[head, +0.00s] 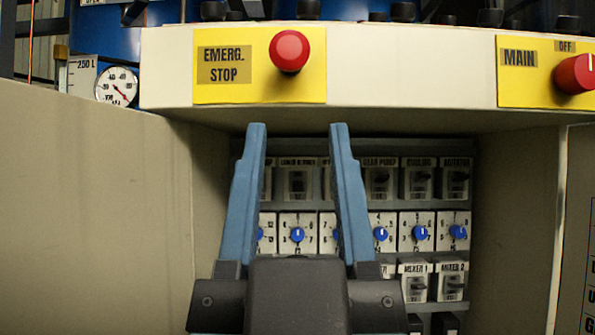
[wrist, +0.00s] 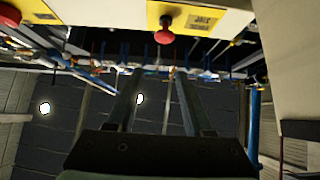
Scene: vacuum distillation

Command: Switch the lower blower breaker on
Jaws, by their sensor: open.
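The breaker that appears to be labelled lower blower (head: 297,184) is in the top row of the recessed panel in the head view. Its label is small and blurred, and its lever position cannot be told. My gripper (head: 297,130) is open and empty, with its two blue fingers pointing up in front of the panel. The breaker shows between the fingers, and I see no contact with it. The fingers hide parts of the neighbouring breakers. In the wrist view my gripper (wrist: 157,76) also shows with its fingers apart, and the breaker is not visible there.
Above the recess, a beige ledge carries a red emergency stop button (head: 289,51) and a red main switch (head: 575,74). Blue dials (head: 420,232) and mixer breakers (head: 415,284) sit below the top row. Beige side walls (head: 90,200) flank the recess.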

